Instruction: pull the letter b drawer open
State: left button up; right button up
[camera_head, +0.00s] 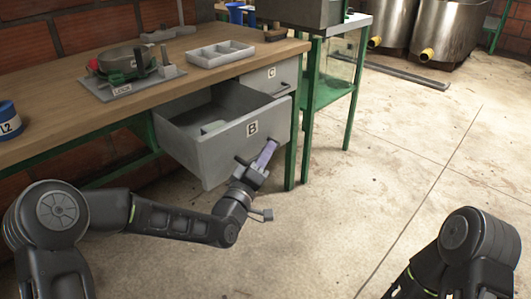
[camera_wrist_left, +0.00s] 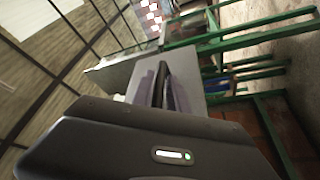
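The letter B drawer (camera_head: 207,151) stands pulled well out from under the wooden-topped bench, with its grey inside showing and a small light object lying in it. Its front carries a white label B (camera_head: 252,128). My left gripper (camera_head: 262,158) is at the lower right of the drawer front, where the handle is, with its fingers close together around it; the handle itself is mostly hidden. My right gripper is out of view; only part of that arm shows at the bottom right.
The C drawer (camera_head: 262,81) is shut, behind and above B. A green bench leg (camera_head: 290,150) stands right of the drawer. The floor in front is clear.

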pick_arm(q)
jog(key=shift+o, duration=1.3)
jog(key=p+v, duration=0.1)
jog(key=v, duration=0.7)
